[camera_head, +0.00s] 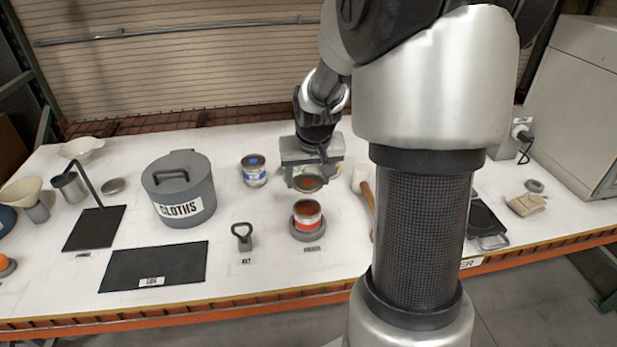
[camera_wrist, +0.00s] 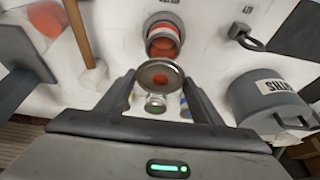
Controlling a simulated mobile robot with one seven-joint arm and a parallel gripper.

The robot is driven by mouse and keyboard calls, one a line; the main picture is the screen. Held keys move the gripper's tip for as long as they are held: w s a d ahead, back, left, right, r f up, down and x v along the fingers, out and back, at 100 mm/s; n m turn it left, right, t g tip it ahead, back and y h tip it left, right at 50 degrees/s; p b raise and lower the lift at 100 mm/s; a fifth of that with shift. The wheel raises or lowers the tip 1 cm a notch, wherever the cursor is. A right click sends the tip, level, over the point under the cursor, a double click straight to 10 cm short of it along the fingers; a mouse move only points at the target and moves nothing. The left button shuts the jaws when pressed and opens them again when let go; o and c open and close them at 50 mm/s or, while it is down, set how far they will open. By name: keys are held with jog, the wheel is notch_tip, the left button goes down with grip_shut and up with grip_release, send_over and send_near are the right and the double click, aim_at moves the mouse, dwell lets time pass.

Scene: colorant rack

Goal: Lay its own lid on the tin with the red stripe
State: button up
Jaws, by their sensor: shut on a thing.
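The tin with the red stripe (camera_head: 307,223) stands upright and open on a grey round base near the front middle of the table, with reddish-brown contents. It also shows at the top of the wrist view (camera_wrist: 163,46). My gripper (camera_head: 309,176) is shut on a round metal lid (camera_head: 307,184) with a red dot in its middle. The lid (camera_wrist: 159,76) sits between the fingertips in the wrist view. In the head view, the lid is above and slightly behind the tin, apart from it.
A tin with a blue stripe (camera_head: 254,175) stands back left. A tin with a green dot (camera_wrist: 155,104) shows beyond the held lid. A grey CLOTHS bin (camera_head: 180,193), a handled tool (camera_head: 243,238) and black mats (camera_head: 155,267) are left. A wooden-handled mallet (camera_head: 361,182) lies right.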

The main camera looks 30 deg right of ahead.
jog(key=shift+a, duration=0.1)
jog(key=shift+f+b, duration=2.5)
jog(key=shift+f, duration=0.45)
jog(key=shift+f+b, duration=0.7)
jog(key=shift+f, duration=0.05)
jog(key=shift+r, duration=0.1)
jog(key=o, duration=1.1)
